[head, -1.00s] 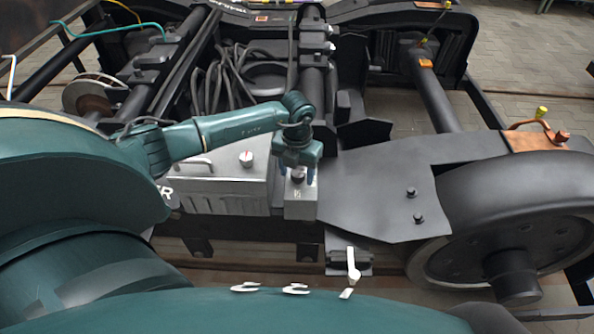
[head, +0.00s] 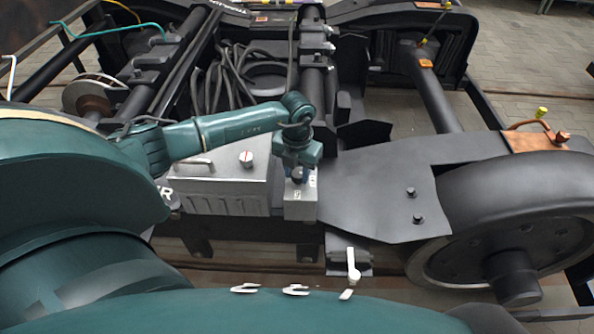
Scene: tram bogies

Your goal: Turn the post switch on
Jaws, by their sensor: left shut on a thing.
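The post switch (head: 299,208) is a small light-grey box on a post in front of the bogie frame, with a dark knob (head: 297,176) on its top. My left gripper (head: 297,172) points down over the box and is shut on the knob. The fingers hide part of the knob, and its exact setting is too small to read. My right gripper is not in view.
A grey metal case (head: 222,190) with a handle and a round white dial (head: 246,158) stands left of the switch. A black plate (head: 380,195) and a large wheel (head: 520,215) lie to the right. A white lever (head: 353,267) sits below.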

